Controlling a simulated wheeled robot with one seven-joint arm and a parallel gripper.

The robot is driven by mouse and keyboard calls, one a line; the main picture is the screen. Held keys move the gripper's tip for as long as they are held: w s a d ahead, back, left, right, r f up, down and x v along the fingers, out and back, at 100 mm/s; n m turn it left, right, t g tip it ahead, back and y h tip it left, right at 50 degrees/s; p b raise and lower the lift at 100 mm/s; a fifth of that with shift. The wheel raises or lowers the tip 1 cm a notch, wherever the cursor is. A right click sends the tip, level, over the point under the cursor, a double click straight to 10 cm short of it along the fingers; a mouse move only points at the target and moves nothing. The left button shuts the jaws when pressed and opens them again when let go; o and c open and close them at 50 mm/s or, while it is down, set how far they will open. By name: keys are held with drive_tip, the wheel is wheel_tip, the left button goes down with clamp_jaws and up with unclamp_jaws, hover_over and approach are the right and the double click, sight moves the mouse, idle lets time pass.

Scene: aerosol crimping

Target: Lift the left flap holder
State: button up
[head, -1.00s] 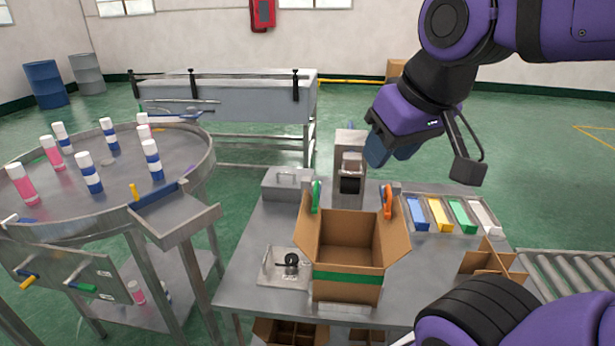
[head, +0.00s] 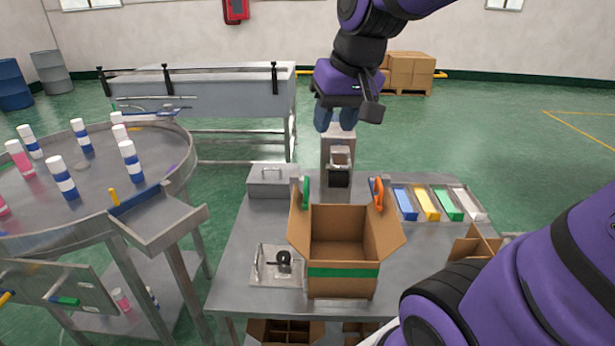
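The left flap holder is a green clip-like piece (head: 305,192) standing at the left back corner of an open cardboard box (head: 343,284). An orange holder (head: 378,193) stands at the right back corner. The box's side flaps spread outward. My gripper (head: 336,122) is above and behind the box, over the grey crimping device (head: 338,160), pointing down. It is apart from both holders. Its blue fingers show a narrow gap and nothing is seen between them.
A metal box with a handle (head: 272,181) stands left of the green holder. Coloured trays (head: 427,205) lie at the right. A plate with a black roll (head: 278,264) is left of the box. A round table (head: 95,190) with several cans stands at the left.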

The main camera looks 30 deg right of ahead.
drive_tip(key=w+d+f+m+g, duration=0.1)
drive_tip(key=w+d+f, duration=0.15)
drive_tip(key=w, duration=0.25)
drive_tip(key=w+d+f+m+g, duration=0.1)
drive_tip(key=w+d+f+m, duration=0.15)
drive_tip(key=w, duration=0.35)
drive_tip(key=m+y, duration=0.1)
drive_tip(key=y, duration=0.1)
approach(306, 180)
drive_tip(key=x, duration=0.8)
drive_tip(key=shift+f, duration=0.3)
clamp_jaws()
